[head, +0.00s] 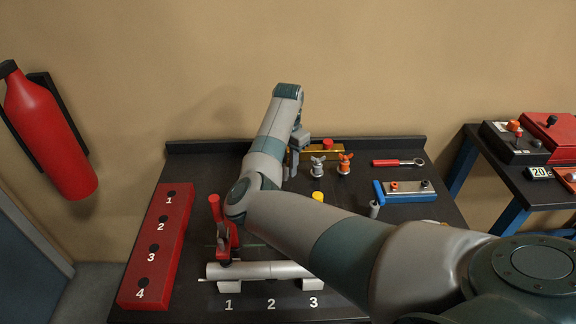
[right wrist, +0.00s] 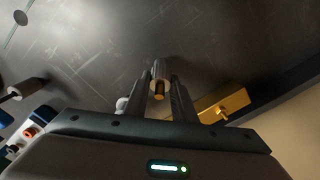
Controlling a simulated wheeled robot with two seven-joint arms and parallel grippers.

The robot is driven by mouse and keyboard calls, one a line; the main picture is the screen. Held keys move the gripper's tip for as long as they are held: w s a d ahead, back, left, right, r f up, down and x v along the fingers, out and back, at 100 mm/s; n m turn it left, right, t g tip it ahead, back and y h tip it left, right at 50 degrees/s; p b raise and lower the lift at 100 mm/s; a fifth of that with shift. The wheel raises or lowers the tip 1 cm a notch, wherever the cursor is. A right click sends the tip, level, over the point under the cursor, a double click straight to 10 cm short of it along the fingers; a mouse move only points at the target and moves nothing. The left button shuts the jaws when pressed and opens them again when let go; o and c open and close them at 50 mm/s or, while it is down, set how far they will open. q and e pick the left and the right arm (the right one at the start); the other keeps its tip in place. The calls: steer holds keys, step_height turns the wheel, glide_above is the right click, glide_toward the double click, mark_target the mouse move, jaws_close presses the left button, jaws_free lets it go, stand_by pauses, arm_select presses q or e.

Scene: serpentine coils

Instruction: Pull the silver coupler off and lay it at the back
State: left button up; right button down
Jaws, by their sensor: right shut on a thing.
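My right gripper (head: 291,165) is over the back of the dark table, just left of a brass block (head: 311,151). In the right wrist view its two fingers (right wrist: 161,92) are shut on a small silver cylinder, which looks like the silver coupler (right wrist: 159,71). A brass-coloured end shows at the cylinder's near end. In the head view the coupler is hard to make out behind my arm and gripper. The brass block also shows in the right wrist view (right wrist: 224,106), apart from the coupler. My left gripper is not in view.
A silver pipe (head: 255,270) with a red clamp (head: 222,236) lies at the front. A red numbered rack (head: 158,245) stands at the left. Grey (head: 317,166) and orange (head: 344,163) valves, a red wrench (head: 397,163) and a blue-based fixture (head: 408,190) are at the right.

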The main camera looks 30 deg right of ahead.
mark_target(288, 161)
steer(key=c, duration=1.4)
jaws_free()
step_height(288, 161, up, 17)
steer(key=b, duration=0.3)
steer(key=shift+r, duration=0.2)
steer(key=shift+f, duration=0.1)
